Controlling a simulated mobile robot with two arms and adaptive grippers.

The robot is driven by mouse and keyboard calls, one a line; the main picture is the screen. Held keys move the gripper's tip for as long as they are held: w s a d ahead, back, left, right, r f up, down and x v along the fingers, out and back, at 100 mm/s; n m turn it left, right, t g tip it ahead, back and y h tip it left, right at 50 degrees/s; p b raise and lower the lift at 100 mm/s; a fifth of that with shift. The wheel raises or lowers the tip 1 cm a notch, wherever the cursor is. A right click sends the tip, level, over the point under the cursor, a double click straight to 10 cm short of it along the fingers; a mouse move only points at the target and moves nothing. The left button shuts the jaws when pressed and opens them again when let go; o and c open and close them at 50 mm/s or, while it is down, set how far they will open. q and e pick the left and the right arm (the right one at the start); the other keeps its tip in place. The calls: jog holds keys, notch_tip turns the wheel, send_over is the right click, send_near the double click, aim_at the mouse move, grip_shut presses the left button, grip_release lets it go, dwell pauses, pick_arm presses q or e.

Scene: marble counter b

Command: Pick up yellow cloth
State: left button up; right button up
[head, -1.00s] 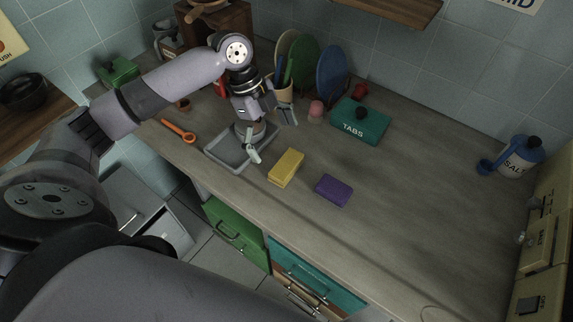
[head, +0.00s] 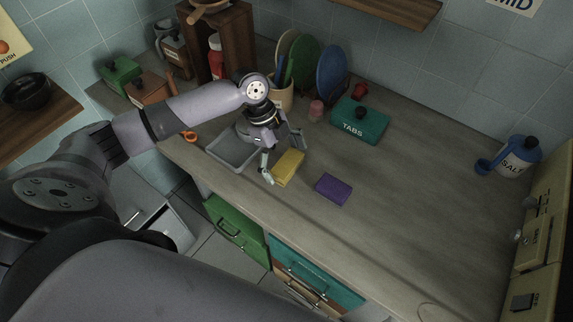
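The yellow cloth (head: 289,168) is a folded, block-like piece lying on the counter, right of a grey tray. My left gripper (head: 283,160) is over the cloth's far-left part with its fingers spread apart. One finger hangs down at the cloth's left edge, and the other is above and behind its far end. The cloth appears to rest flat on the counter; whether a finger touches it I cannot tell. My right gripper is not in view.
A purple block (head: 333,189) lies right of the cloth. The grey tray (head: 226,152) sits under my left forearm. A teal TABS box (head: 360,122), a utensil cup (head: 283,98) and upright plates (head: 331,74) stand behind.

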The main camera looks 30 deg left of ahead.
aim_at(285, 162)
pick_arm(q)
jog(key=c, duration=0.9)
jog(key=shift+c, duration=0.2)
notch_tip(285, 162, up, 20)
jog(key=shift+b, duration=0.4)
jog(key=o, duration=0.6)
jog(key=shift+c, duration=0.2)
jog(key=c, duration=0.4)
